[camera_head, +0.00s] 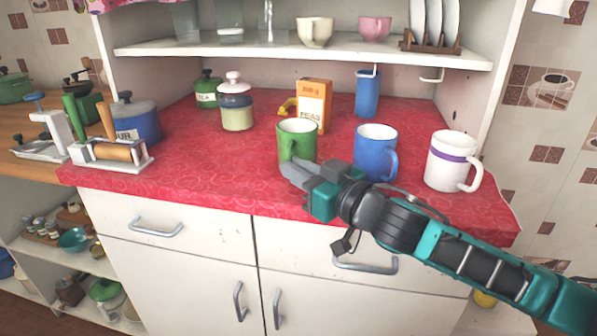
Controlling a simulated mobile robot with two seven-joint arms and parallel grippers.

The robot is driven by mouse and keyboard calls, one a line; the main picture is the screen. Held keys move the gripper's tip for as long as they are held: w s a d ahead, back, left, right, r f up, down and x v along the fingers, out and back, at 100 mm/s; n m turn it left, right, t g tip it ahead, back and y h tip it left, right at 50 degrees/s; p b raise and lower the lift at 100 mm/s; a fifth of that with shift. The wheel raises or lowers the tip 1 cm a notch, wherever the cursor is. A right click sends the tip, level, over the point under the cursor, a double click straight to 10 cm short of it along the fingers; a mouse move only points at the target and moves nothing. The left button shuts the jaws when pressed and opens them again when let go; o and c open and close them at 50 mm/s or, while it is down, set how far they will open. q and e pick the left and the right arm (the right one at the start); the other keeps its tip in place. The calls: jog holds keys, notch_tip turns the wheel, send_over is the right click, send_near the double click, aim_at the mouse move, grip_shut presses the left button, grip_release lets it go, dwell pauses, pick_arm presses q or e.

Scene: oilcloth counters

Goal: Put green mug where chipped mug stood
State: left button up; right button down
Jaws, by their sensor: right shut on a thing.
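The green mug (297,138) is upright near the front middle of the red counter. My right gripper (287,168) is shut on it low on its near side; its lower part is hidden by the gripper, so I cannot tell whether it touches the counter. A blue mug (374,148) stands to its right, and a white mug with a purple band (450,165) stands further right. A cream cup (314,33) sits on the shelf above. I cannot make out a chip on any mug. My left gripper is not in view.
An orange peas box (314,98) and a blue canister (367,95) stand behind the mugs. Jars (236,112) and a blue pot (136,125) stand to the left, with a rolling-pin rack (110,150). The red counter front (210,175) left of the green mug is clear.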

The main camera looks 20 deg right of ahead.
jog(key=c, duration=1.6)
grip_release()
jog(key=shift+f, duration=0.15)
jog(key=shift+c, duration=0.2)
jog(key=o, duration=0.4)
jog(key=shift+o, duration=0.2)
jog(key=shift+s, duration=0.1)
jog(key=b+v, duration=0.1)
jog(key=v, duration=1)
jog(key=shift+s+d, duration=0.15)
jog(key=shift+s, duration=0.2)
